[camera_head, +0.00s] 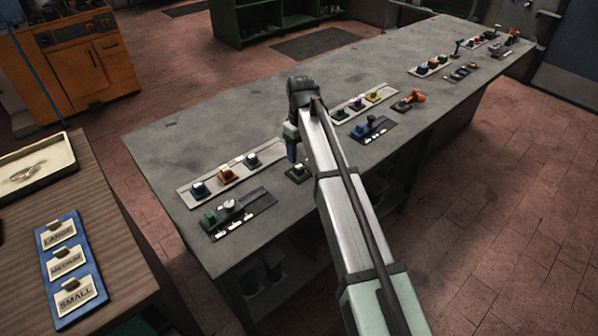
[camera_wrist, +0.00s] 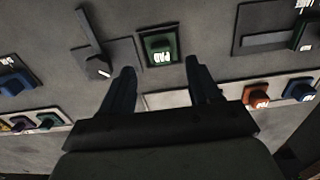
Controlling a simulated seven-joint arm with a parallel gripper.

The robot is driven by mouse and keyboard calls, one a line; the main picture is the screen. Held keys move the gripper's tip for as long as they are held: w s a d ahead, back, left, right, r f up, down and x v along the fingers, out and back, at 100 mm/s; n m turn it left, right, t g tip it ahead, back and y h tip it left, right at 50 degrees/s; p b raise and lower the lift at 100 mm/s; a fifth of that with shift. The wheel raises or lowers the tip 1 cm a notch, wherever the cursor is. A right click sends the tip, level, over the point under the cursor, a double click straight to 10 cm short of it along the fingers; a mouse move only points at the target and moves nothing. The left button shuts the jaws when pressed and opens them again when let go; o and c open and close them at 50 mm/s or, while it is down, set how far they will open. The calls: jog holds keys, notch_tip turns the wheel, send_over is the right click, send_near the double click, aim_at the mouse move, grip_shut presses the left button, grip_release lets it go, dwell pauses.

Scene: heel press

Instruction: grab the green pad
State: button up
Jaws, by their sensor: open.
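The green pad (camera_head: 298,172) is a small block on a dark square plate near the front edge of the grey workbench. In the wrist view the green pad (camera_wrist: 158,44) sits on its plate, with the word PAD on a label beside it. My gripper (camera_head: 292,152) is above the bench, close to the pad. In the wrist view my gripper (camera_wrist: 160,68) has its two dark fingers spread apart and nothing between them. The pad shows just beyond the fingertips, roughly centred between them. The exact height of the fingertips above the pad is hard to tell.
More strips and an orange tool (camera_head: 413,98) lie to the right.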

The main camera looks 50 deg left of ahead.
aim_at(299, 166)
jog(key=shift+s+a+f, duration=0.1)
jog(key=shift+a+f, duration=0.05)
jog(key=shift+f, duration=1.5)
jog(key=shift+a+f, duration=0.15)
jog(key=shift+f, duration=1.5)
jog(key=c, duration=1.1)
grip_shut()
jog(key=shift+r, duration=0.15)
